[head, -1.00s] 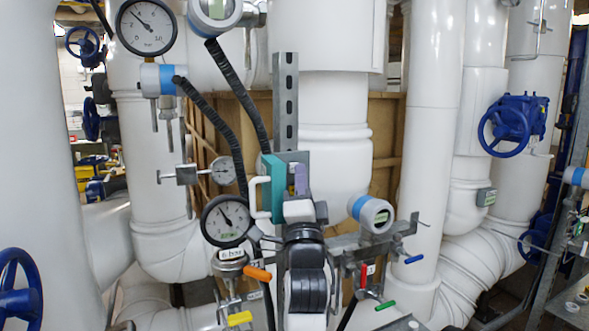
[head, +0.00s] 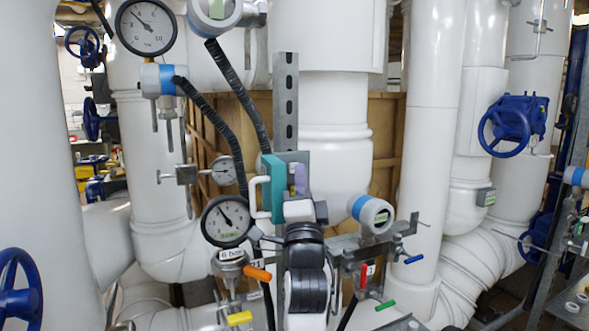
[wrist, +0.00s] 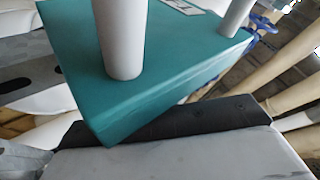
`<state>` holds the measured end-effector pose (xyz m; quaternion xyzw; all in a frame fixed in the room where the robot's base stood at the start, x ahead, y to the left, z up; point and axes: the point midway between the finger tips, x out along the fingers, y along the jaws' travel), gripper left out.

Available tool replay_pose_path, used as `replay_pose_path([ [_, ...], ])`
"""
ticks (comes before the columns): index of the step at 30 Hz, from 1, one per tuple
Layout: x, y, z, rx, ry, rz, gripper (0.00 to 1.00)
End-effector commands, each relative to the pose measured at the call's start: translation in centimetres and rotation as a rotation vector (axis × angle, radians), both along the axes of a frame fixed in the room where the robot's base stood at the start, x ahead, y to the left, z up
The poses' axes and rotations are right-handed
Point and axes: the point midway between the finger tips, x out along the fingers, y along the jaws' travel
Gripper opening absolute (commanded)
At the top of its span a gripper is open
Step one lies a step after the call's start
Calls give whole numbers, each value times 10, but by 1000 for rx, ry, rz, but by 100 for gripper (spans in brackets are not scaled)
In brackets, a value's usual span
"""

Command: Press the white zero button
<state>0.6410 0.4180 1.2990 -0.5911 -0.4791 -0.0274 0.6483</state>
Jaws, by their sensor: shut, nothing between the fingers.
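A teal box (head: 272,188) with a white bar handle (head: 257,198) on its left side stands in the middle of the head view, in front of a grey plate. In the wrist view the teal box (wrist: 170,70) is very close, with a pale round post (wrist: 121,40) rising from it and part of a white label at the top edge. My gripper (head: 299,208) is shut and empty, just in front of and below the box's right side. Its fingertips are hard to make out, and I cannot tell whether it touches anything. I cannot make out a white zero button in either view.
A round gauge (head: 226,221) hangs just left of my arm. A blue-and-white transmitter (head: 371,213) sits to the right, above small valves with red (head: 363,276), blue and green handles. An orange handle (head: 257,274) is close on the left. Large white pipes surround the space.

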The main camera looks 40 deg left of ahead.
Motion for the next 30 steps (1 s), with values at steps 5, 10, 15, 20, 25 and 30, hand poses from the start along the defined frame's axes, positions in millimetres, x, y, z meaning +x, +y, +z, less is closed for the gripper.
replay_pose_path([
  [5,1,3,0,0,0,0,0],
  [10,3,8,0,1,-1,0,0],
  [15,3,8,0,1,-1,0,0],
  [20,3,8,0,0,0,0,0],
  [25,4,9,0,0,0,0,0],
  [30,5,11,0,0,0,0,0],
])
